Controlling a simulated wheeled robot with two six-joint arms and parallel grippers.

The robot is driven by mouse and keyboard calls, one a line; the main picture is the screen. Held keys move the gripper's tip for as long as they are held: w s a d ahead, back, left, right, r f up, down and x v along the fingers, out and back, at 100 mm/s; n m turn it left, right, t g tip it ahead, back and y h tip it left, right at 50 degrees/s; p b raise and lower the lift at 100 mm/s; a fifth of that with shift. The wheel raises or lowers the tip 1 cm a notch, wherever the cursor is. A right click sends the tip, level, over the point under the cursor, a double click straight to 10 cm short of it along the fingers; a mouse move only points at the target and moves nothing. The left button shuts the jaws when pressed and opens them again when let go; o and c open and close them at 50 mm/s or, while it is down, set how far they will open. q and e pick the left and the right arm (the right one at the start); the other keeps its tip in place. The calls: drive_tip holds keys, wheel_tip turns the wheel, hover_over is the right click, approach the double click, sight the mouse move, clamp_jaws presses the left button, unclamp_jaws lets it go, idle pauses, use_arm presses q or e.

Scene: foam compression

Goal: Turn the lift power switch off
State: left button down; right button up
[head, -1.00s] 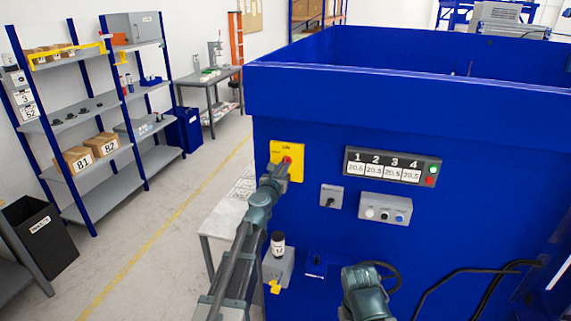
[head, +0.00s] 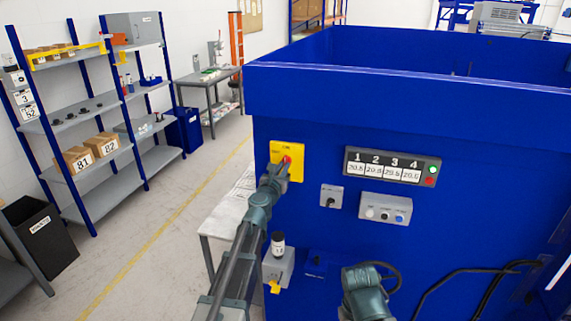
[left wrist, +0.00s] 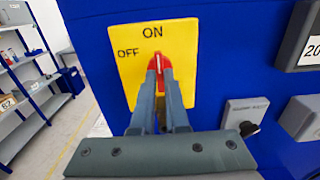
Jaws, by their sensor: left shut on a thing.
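The lift power switch is a red knob (left wrist: 161,66) on a yellow plate (left wrist: 180,34), fixed to a blue machine wall. The plate reads ON at the top and OFF at the upper left. The knob stands nearly upright, its white mark close to ON. My left gripper (left wrist: 160,83) is shut on the knob, with one finger on each side, hiding its lower part. In the head view the plate (head: 296,148) is at the wall's left, with my left gripper (head: 279,167) against it. My right arm shows at the bottom; its fingertips do not show.
Right of the plate are a small grey switch box (head: 331,196), a numbered display panel (head: 392,166) and a button box (head: 385,208). A grey box (head: 279,268) with a dark-topped cylinder is below. The floor aisle (head: 160,225) at the left is open.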

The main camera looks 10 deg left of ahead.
use_arm(q)
drive_tip(key=n, duration=0.6)
idle(0.3)
drive_tip(key=n, duration=0.6)
drive_tip(key=shift+c, duration=0.8)
unclamp_jaws()
